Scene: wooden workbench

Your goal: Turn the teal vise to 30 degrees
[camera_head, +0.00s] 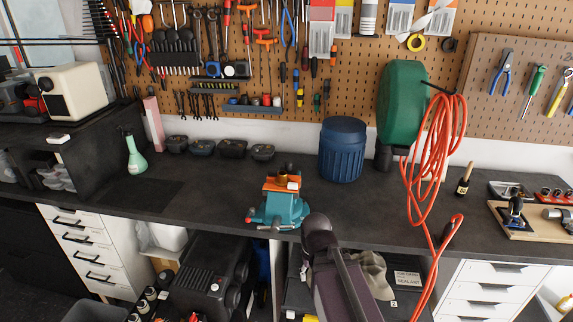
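The teal vise (279,210) stands at the front edge of the dark workbench, just left of the middle of the view. It has a teal body, orange upper parts (281,185) and a metal handle bar (275,227) low at its front. My dark arm (318,235) rises from below, just right of the vise, and appears apart from it in the picture. My gripper's fingers do not show. The vise's angle cannot be read exactly.
A blue ribbed bin (342,150) stands behind and right of the vise. An orange hose (431,150) hangs from a green reel (401,105) over the bench. A green bottle (135,155) and several small dark bins (232,148) stand left. The bench (215,195) left of the vise is clear.

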